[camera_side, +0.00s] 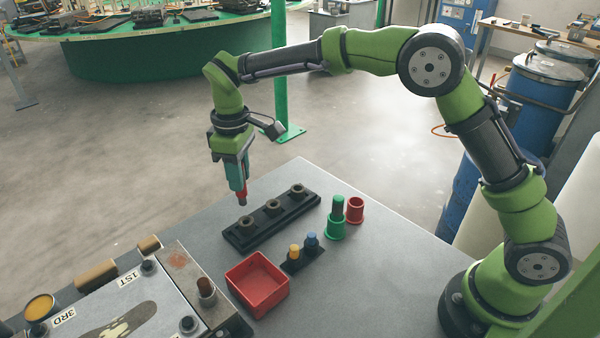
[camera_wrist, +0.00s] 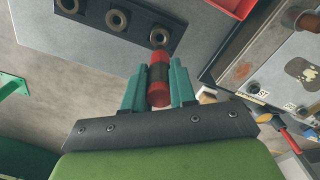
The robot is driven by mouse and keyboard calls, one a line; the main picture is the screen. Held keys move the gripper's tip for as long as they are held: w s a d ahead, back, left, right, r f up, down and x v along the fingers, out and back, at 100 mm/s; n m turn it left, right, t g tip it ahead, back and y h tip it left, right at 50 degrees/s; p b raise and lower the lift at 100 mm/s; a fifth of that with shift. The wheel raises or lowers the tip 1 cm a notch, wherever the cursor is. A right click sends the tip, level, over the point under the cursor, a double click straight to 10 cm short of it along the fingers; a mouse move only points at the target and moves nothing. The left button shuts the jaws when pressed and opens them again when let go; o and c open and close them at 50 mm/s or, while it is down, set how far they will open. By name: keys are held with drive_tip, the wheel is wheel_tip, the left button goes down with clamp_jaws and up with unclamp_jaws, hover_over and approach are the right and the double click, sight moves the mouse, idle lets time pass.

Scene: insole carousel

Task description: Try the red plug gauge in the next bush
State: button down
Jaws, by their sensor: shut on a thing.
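The red plug gauge (camera_side: 242,199), red with a dark middle band, also shows in the wrist view (camera_wrist: 159,78). My gripper (camera_side: 237,180) is shut on it, with a teal finger on each side in the wrist view (camera_wrist: 159,90). The gauge hangs about upright, its free end just above the left end bush (camera_side: 246,222) in the side view. That bush shows beyond the gauge's tip in the wrist view (camera_wrist: 159,36). The dark bar (camera_side: 259,230) also carries a middle bush (camera_side: 272,207) and a right end bush (camera_side: 298,190). Both look empty.
A red tray (camera_side: 257,285) stands in front of the bar. A small rack holds a yellow plug (camera_side: 294,251) and a blue plug (camera_side: 311,240). A green cup (camera_side: 336,230) holds a green gauge; a red cup (camera_side: 355,209) stands beside it. A metal fixture (camera_side: 185,270) is at lower left.

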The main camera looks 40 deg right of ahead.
sight(242, 194)
drive_tip(key=shift+f, duration=0.1)
drive_tip(key=shift+f, duration=2.2)
drive_tip(key=shift+f, duration=0.45)
idle(0.7)
drive_tip(key=shift+r, duration=1.95)
